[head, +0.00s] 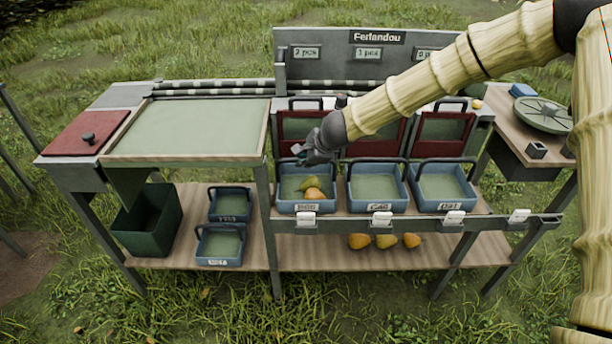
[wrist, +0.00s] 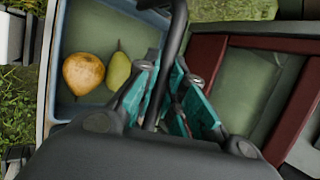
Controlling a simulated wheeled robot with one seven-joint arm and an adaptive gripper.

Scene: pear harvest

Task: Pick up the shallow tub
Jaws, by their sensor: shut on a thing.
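A shallow blue tub (head: 288,206) stands at the left of a row of three on the rack's middle level. It holds a green pear (head: 308,184) and an orange-yellow pear (head: 315,194). My gripper (head: 312,157) is over the tub's back edge. In the wrist view, my gripper (wrist: 168,88) is shut on the tub's dark handle (wrist: 177,32), which runs between the teal fingers. The tub (wrist: 98,28) shows there to the left, with the yellow pear (wrist: 83,74) and green pear (wrist: 117,71) inside. The fingers hide part of the handle.
Two more blue tubs (head: 379,204) (head: 445,201) stand to the right, apparently empty. Red-framed bins (head: 300,128) stand close behind. Several pears (head: 386,241) lie on the lower shelf. A green sorting table (head: 190,128) and dark green bin (head: 150,225) are at the left.

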